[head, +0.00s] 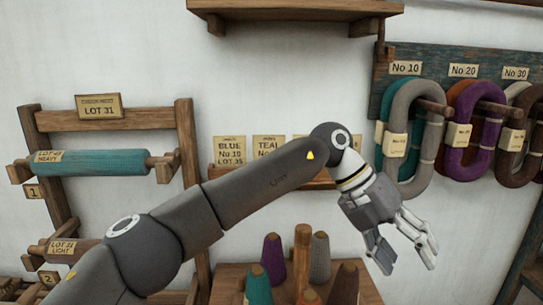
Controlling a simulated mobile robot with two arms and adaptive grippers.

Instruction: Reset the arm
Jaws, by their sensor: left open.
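My left arm comes in from the lower left and reaches across the middle of the head view. Its left gripper (408,262) hangs at the right of centre, pointing down and slightly right. Its fingers are apart with nothing between them. My right gripper is not in view.
A wooden rack (186,128) at left holds a teal roll (100,163). Several cones, including a teal one (258,284), stand on a wooden stand (226,272) below my arm. Hanks, including a purple one (460,150), hang from a board (434,55). A shelf (300,8) is above.

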